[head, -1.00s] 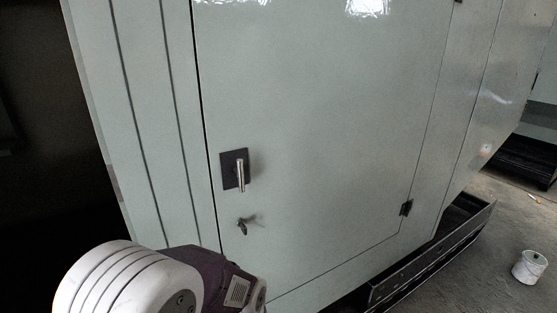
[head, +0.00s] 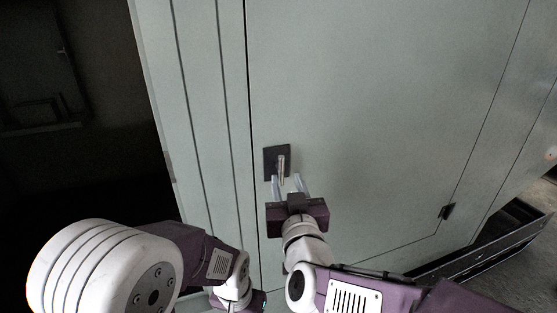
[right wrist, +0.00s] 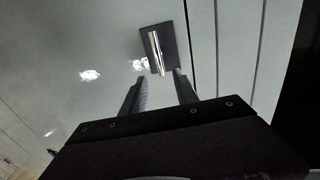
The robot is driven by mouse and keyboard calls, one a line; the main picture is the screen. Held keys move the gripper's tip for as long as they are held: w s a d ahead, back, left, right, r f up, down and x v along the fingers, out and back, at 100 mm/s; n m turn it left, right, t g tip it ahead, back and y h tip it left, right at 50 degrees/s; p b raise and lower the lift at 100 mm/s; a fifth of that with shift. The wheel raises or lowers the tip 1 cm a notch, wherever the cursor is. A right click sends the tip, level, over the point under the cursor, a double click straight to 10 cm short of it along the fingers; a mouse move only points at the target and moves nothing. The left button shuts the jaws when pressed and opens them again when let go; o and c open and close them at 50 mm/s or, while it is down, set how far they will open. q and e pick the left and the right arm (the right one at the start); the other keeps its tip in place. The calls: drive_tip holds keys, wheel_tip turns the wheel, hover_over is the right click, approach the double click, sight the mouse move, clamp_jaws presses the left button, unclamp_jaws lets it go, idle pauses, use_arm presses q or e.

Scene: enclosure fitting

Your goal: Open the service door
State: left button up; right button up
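The service door (head: 380,120) is a pale grey-green panel, flush in its frame and shut. Its metal lever handle (head: 282,166) hangs down on a dark square plate (head: 270,156) near the left edge; the handle also shows in the right wrist view (right wrist: 156,50). My right gripper (head: 288,180) is open and empty just below the handle.
A dark metal channel (head: 480,245) runs along the cabinet's foot at right. Left of the cabinet is a dark space with a dim panel (head: 35,70).

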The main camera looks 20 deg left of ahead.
sight(282, 165)
drive_tip(key=p+x, duration=0.2)
drive_tip(key=x, duration=0.6)
drive_tip(key=shift+a, duration=0.1)
drive_tip(key=shift+w+a, duration=0.1)
drive_tip(key=shift+w, duration=0.35)
drive_tip(key=shift+s, duration=0.1)
clamp_jaws()
idle(0.6)
